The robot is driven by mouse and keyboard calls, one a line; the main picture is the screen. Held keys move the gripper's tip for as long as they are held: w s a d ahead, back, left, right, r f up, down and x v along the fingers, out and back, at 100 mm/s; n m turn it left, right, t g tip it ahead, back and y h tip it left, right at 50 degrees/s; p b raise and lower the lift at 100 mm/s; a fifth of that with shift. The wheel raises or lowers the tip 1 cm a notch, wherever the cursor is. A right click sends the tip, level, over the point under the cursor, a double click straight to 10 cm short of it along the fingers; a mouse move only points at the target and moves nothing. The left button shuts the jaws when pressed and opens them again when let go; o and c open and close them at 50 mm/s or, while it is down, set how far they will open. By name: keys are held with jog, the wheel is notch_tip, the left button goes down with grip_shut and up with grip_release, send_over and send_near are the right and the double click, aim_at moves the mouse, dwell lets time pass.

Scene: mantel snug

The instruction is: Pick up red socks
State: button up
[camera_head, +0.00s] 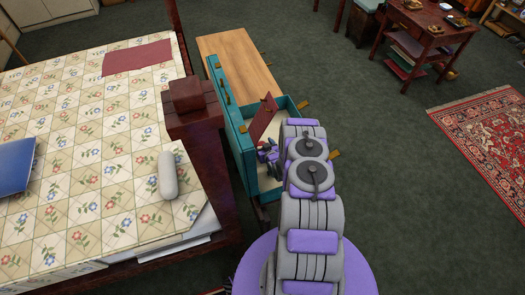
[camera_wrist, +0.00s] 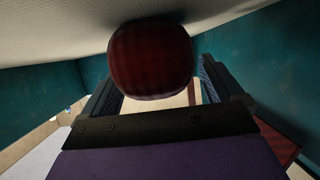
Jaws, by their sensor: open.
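A rounded dark red checked bundle, which looks like the red socks (camera_wrist: 150,58), fills the upper middle of the wrist view. It lies ahead of and between the fingers of my gripper (camera_wrist: 160,80); I cannot tell whether they touch it. My gripper is open, one finger on each side. In the head view my gripper (camera_head: 267,153) is down inside an open teal case (camera_head: 237,125). The bundle cannot be made out there; the gripper and arm cover part of the case.
A flat dark red piece (camera_head: 263,117) leans inside the case, beside my gripper. Teal walls (camera_wrist: 285,60) stand close on both sides in the wrist view. A bed with a floral quilt (camera_head: 75,140) and dark wooden post (camera_head: 195,121) is left.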

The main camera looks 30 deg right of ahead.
jog(key=c, duration=1.1)
jog(key=shift+o, duration=0.2)
